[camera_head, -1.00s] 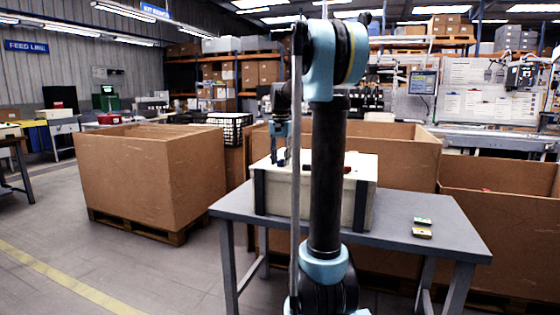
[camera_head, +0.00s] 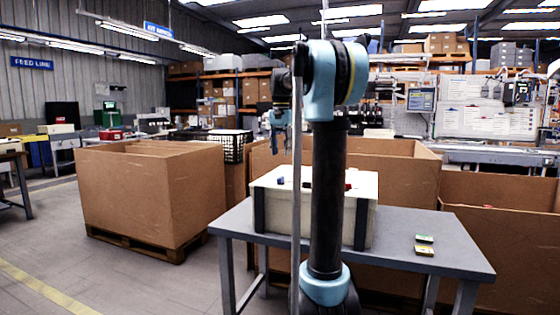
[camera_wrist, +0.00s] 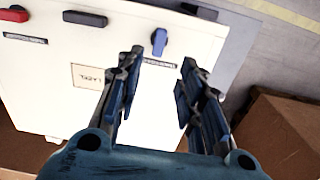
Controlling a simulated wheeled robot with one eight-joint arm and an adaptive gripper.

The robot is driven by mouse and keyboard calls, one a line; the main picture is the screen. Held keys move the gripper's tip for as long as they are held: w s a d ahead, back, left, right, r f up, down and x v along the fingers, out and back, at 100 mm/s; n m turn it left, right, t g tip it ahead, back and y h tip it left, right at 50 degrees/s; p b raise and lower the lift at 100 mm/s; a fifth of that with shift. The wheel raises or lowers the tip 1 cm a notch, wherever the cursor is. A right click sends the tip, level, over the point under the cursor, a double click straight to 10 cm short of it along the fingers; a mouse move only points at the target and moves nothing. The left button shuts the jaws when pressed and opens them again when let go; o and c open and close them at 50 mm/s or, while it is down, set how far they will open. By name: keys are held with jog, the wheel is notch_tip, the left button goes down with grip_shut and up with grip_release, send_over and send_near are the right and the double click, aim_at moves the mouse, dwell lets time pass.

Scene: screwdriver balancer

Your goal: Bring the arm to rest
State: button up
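My gripper (camera_wrist: 156,92) is open and empty in the wrist view, its two blue-padded fingers apart with nothing between them. It also shows small in the head view (camera_head: 278,146), raised above the left part of the white box and partly hidden by my own arm. My arm stands upright in the middle of the head view. The white box (camera_head: 272,205) stands on the grey table; in the wrist view its pale top (camera_wrist: 40,80) carries a blue item (camera_wrist: 159,42), a dark item (camera_wrist: 85,18) and a red item (camera_wrist: 14,14).
A big cardboard bin (camera_head: 150,195) on a pallet stands left, with more bins behind and to the right (camera_head: 505,235). Grey floor (camera_head: 110,275) is clear at front left.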

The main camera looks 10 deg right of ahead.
jog(key=shift+r, duration=0.35)
jog(key=s+f+n+t, duration=0.2)
jog(key=s+f+n, duration=0.4)
jog(key=s+f, duration=2.8)
jog(key=s, duration=0.3)
jog(key=shift+s, duration=0.15)
jog(key=shift+d, duration=0.1)
jog(key=shift+w+f, duration=0.2)
jog(key=shift+w, duration=0.25)
